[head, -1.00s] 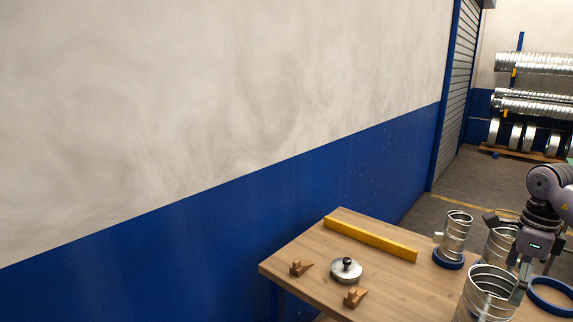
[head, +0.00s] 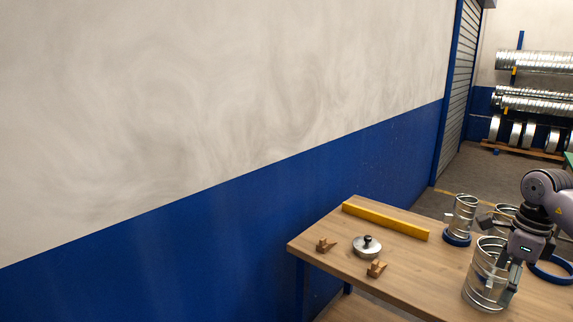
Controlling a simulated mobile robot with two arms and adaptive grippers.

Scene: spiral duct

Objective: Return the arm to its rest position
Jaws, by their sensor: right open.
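My right arm comes in at the right edge of the head view. Its gripper (head: 497,262) is open, with its fingers spread beside and partly in front of the large silvery duct piece (head: 478,285) on the wooden table (head: 400,282). I cannot tell whether a finger touches the duct. Nothing is clearly held. My left gripper is not in view.
A smaller duct piece (head: 465,212) stands in a blue ring (head: 456,239). Another duct piece (head: 505,212) and a blue ring (head: 550,270) are near my gripper. A yellow bar (head: 385,221), a lidded metal disc (head: 367,248) and two brown clamps (head: 326,246) lie further left.

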